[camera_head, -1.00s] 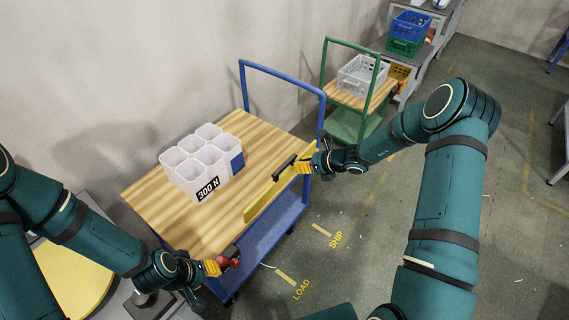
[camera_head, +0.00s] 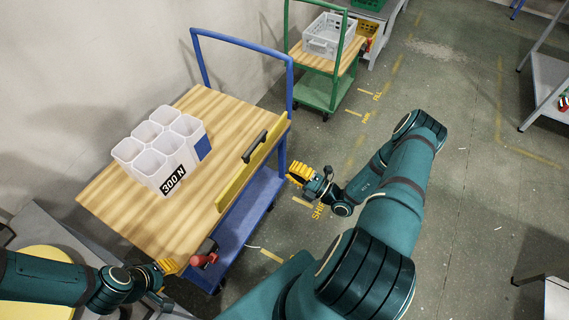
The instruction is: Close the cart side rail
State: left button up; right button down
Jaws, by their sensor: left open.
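The blue-framed cart (camera_head: 240,42) has a wooden top (camera_head: 120,200). Its yellow side rail (camera_head: 235,185) runs along the top's right edge, with a black handle (camera_head: 255,147) at the rail's upper part. A red-ended dark latch (camera_head: 204,257) sits at the cart's near right corner. My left gripper (camera_head: 168,267) is open and empty, left of the latch and apart from it, by the cart's near edge. My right gripper (camera_head: 299,174) is off the cart's right side, clear of the rail and handle; its jaw opening cannot be made out.
A white multi-cell bin (camera_head: 160,150) marked "300 N" stands on the cart top. A green cart (camera_head: 318,88) with a grey crate (camera_head: 328,36) stands behind. A yellow round surface (camera_head: 40,262) is at lower left. The floor to the right is mostly open.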

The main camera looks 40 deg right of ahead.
aim_at(256, 146)
jog(key=x, duration=1.1)
jog(key=shift+w+a+r+p, duration=0.1)
jog(key=shift+w+a+p, duration=0.1)
jog(key=shift+w+p, duration=0.15)
jog(key=shift+w, duration=0.1)
jog(key=shift+w+a+r, duration=0.15)
jog(key=shift+w+a, duration=0.1)
jog(key=shift+w, duration=0.35)
jog(key=shift+s, duration=0.1)
